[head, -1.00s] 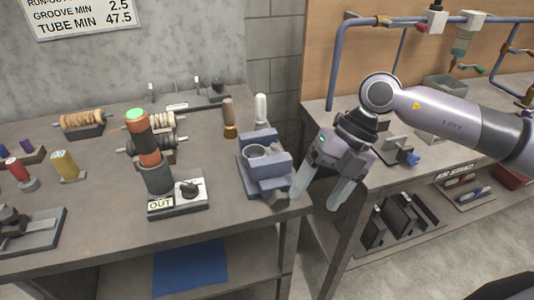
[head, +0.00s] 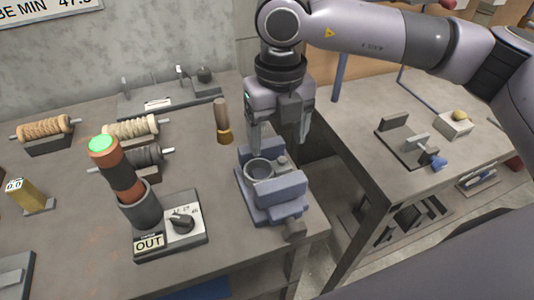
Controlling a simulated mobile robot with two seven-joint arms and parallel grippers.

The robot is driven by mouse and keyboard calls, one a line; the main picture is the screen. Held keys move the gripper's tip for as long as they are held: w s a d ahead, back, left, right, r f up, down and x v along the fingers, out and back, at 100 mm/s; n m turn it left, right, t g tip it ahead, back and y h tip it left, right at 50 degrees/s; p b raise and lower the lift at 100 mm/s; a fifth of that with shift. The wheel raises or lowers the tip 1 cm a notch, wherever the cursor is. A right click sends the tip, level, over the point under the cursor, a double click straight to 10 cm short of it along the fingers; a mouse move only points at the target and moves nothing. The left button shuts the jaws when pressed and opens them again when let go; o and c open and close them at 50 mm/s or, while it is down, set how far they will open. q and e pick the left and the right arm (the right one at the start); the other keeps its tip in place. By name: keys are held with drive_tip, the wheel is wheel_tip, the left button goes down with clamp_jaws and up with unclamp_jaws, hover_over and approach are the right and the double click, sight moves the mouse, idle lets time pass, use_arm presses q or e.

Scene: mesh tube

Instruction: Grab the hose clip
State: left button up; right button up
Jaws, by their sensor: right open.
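I cannot pick out the hose clip for certain. A grey round ring or short tube end (head: 259,169) sits upright between the jaws of a blue-grey vise (head: 282,190) at the front right of the left bench. My right gripper (head: 279,146) points down just above and behind the vise. Its two fingers are apart with nothing visible between them. The fingertips are close to the vise's back edge, and I cannot tell whether they touch it. My left gripper is out of view.
A green-topped orange and black tube (head: 122,178) leans in a holder on the OUT box (head: 167,228). A wooden-handled brush (head: 222,121) stands behind the vise. Spools (head: 130,129) are at the back. The right bench (head: 375,180) holds a bracket with a blue part (head: 438,163).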

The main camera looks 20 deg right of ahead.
sight(280, 160)
drive_tip(key=shift+s+f, duration=0.1)
drive_tip(key=shift+f, duration=0.35)
drive_tip(key=f, duration=0.2)
drive_tip(key=f+p, duration=0.1)
drive_tip(key=f, duration=0.3)
drive_tip(key=shift+d+p, duration=0.3)
drive_tip(key=shift+p, duration=0.1)
drive_tip(key=shift+r, duration=0.1)
drive_tip(key=c, duration=1.3)
